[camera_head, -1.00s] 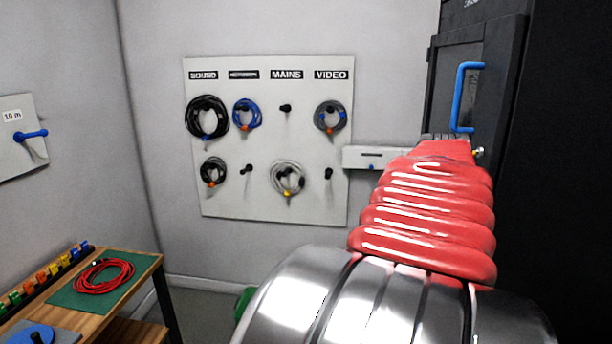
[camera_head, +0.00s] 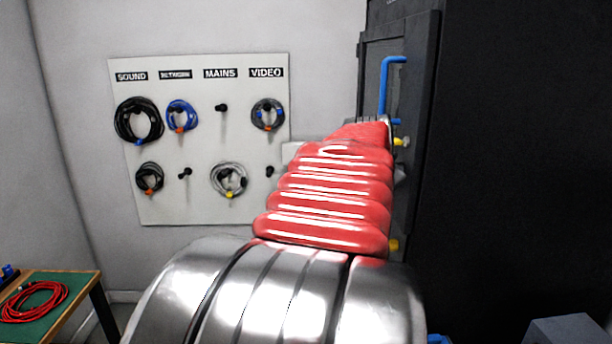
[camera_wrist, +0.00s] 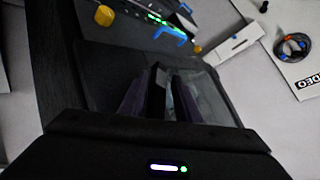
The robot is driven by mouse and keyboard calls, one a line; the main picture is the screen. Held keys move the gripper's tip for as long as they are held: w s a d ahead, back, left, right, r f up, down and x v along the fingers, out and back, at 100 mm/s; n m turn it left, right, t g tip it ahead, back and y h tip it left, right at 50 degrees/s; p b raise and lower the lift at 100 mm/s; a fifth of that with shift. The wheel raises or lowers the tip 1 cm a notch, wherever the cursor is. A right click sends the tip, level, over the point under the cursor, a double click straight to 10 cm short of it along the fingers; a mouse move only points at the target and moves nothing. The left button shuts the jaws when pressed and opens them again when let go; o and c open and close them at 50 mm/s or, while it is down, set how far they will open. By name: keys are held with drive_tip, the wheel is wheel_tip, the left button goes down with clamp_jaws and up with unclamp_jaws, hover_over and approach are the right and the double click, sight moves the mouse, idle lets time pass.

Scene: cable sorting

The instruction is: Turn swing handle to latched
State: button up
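A blue bracket-shaped handle (camera_head: 384,88) stands on the dark cabinet front, behind the far end of my arm in the head view. Its lower end is beside my arm's tip. I cannot tell whether it is turned or latched. The wrist view shows a blue bent piece (camera_wrist: 170,36) near the top, beside a row of green lights; I cannot tell whether it is the same handle. My gripper (camera_wrist: 160,92) shows dark with purplish sides in the wrist view, apart from the blue piece. Its fingertips are hidden behind my arm in the head view, and its opening is unclear.
A dark cabinet (camera_head: 480,170) fills the right side. Yellow knobs (camera_head: 399,142) show on its front. A cable board (camera_head: 200,212) with coiled cables hangs on the wall to the left. A table (camera_head: 85,282) with a red cable (camera_head: 35,300) stands at lower left.

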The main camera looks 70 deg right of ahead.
drive_tip(key=shift+o, duration=0.5)
drive_tip(key=v, duration=1.2)
drive_tip(key=shift+f, duration=0.1)
